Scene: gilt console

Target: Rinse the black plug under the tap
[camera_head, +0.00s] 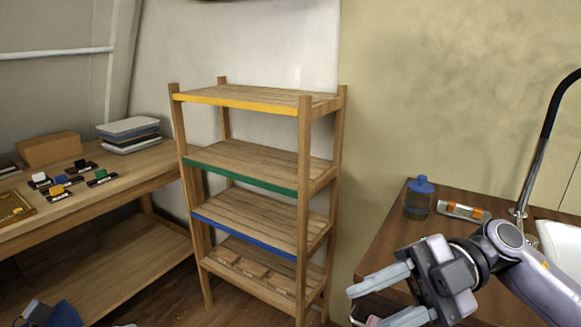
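A small block with a black top (80,163) stands among several small colored pieces on the wooden table at the left. It may be the black plug, but it is too small to be sure. The tap (545,125) has a tall black curved neck and a metal lower part at the right edge, beside a white sink (560,243) that is partly cut off. My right gripper (364,306) is at the bottom right, in front of the counter, with its fingers apart. I see nothing held between them. My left gripper is not in view.
A wooden shelf rack (245,152) with colored edges stands in the middle. The brown counter (400,235) holds a blue-lidded jar (418,200) and an orange-and-clear tube (463,211). Stacked trays (130,134) and a cardboard box (50,149) sit on the left table.

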